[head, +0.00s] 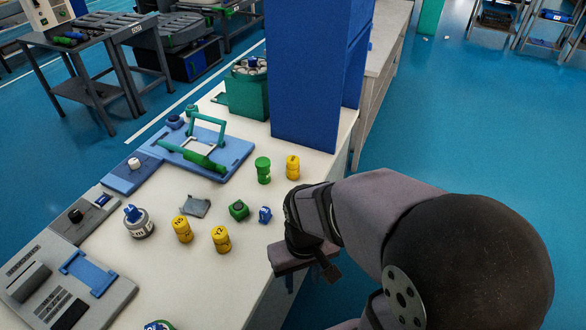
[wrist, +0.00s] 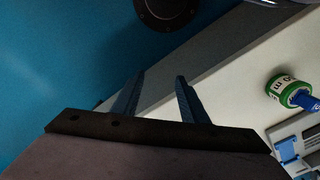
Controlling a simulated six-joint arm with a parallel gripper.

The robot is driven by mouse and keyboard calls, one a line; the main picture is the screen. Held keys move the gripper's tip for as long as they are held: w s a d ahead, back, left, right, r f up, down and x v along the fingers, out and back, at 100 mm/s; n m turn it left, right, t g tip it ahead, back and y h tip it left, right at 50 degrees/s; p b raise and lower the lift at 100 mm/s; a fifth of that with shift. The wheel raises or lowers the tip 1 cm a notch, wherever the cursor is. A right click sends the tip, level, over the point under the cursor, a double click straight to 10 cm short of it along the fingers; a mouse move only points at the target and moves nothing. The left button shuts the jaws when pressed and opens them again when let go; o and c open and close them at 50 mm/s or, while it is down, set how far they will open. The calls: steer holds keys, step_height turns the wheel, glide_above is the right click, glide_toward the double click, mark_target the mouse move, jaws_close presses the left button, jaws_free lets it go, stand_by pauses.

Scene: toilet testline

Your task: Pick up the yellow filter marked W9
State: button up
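Three yellow filters stand upright on the white bench in the head view. One yellow filter (head: 293,167) is beside a green cylinder, and two more, a left one (head: 182,229) and a right one (head: 221,239), stand nearer the front. They carry dark marks, too small to read surely, so I cannot tell which is W9. My gripper (head: 313,276) is at the bench's right edge, to the right of the filters and apart from them. In the wrist view my gripper (wrist: 160,76) has its two fingers spread with nothing between them. No yellow filter shows there.
A green cylinder (head: 263,170), a green block (head: 239,210), a small blue part (head: 265,214) and a grey-white round part (head: 138,222) stand nearby. A tall blue cabinet (head: 308,75) rises behind. A green-and-white round part (wrist: 283,88) shows in the wrist view. Blue floor lies right of the bench.

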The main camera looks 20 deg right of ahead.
mark_target(294, 168)
steer(key=o, duration=0.4)
